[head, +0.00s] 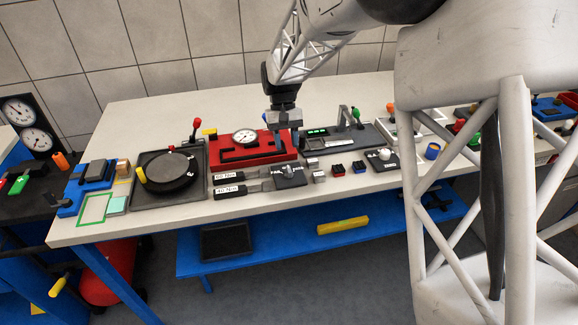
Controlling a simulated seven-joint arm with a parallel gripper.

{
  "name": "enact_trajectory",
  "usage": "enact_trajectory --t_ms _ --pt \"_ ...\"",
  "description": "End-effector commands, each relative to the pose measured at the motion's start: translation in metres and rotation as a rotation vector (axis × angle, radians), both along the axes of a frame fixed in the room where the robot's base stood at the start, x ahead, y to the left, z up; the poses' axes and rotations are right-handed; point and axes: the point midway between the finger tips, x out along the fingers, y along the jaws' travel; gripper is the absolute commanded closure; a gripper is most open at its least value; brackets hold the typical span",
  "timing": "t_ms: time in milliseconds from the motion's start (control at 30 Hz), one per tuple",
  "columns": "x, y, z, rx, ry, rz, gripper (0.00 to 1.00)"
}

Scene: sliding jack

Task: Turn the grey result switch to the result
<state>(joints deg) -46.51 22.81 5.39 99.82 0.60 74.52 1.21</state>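A dark grey switch panel (290,175) lies near the front edge of the bench, in the middle of the head view. It has small white lettering, too small to read surely, and a small grey knob (287,170) on top. This looks like the result switch; which way the knob points I cannot make out. My gripper (284,138) hangs above and behind the panel, over the right part of a red fixture, apart from the switch. Its fingers are small and dark against the fixture, so their opening is unclear.
The red fixture (228,155) carries a round gauge (245,137). Small blocks (337,170) and a second panel with a white knob (384,155) stand to the right. A black turntable (170,172) is further left.

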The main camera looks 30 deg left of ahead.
Motion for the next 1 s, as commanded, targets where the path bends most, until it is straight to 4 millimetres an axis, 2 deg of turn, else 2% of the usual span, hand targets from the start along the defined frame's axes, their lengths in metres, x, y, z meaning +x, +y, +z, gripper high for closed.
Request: enact_trajectory --t_ms 467,1000 --pt "-0.002 -0.003 -0.007 0.000 0.000 0.000 0.61" --pt "-0.018 -0.018 -0.060 0.000 0.000 0.000 0.61"
